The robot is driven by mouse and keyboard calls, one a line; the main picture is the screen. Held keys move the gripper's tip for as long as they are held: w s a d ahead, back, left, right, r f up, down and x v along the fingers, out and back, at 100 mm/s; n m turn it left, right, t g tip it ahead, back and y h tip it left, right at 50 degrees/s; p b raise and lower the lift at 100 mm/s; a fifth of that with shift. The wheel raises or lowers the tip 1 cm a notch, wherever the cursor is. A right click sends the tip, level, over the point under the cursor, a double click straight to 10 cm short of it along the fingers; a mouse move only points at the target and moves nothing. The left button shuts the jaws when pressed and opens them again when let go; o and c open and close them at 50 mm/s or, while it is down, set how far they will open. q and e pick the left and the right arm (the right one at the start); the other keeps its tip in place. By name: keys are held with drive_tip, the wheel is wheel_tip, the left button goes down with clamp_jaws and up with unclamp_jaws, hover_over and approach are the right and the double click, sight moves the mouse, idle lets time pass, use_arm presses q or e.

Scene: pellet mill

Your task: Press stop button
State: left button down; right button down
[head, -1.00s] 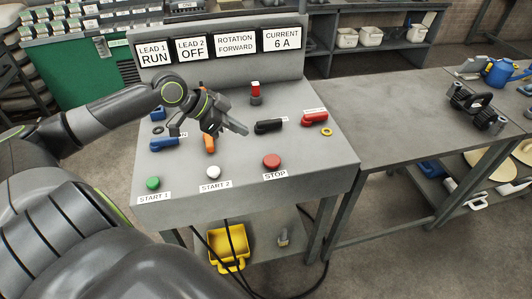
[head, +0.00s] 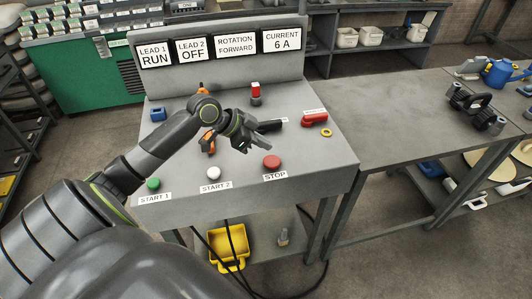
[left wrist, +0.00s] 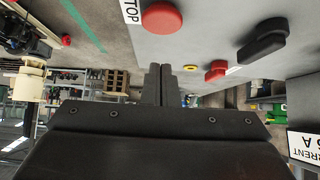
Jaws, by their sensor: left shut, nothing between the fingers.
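The red round stop button (head: 272,162) sits near the front right of the grey sloped control panel (head: 235,185), above the label STOP. It also shows in the left wrist view (left wrist: 162,17), near the top edge. My left gripper (head: 276,152) is shut and empty. In the head view its fingers are just behind the button and point right; they look apart from it. In the left wrist view the shut fingers (left wrist: 165,80) lie below the button in the picture. My right gripper is not in view.
A green button (head: 153,184) and a white button (head: 213,173) stand left of stop. A black lever (head: 268,125) and a red lever (head: 314,119) are behind it. Displays (head: 236,43) read RUN, OFF, FORWARD, 6 A. A workbench (head: 400,105) adjoins on the right.

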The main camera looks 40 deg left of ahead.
sight(276, 160)
use_arm(q)
drive_tip(key=f, duration=0.2)
drive_tip(key=f+p, duration=0.1)
drive_tip(key=f, duration=0.1)
drive_tip(key=shift+w+d, duration=0.35)
drive_tip(key=shift+d, duration=0.05)
drive_tip(key=shift+f, duration=0.5)
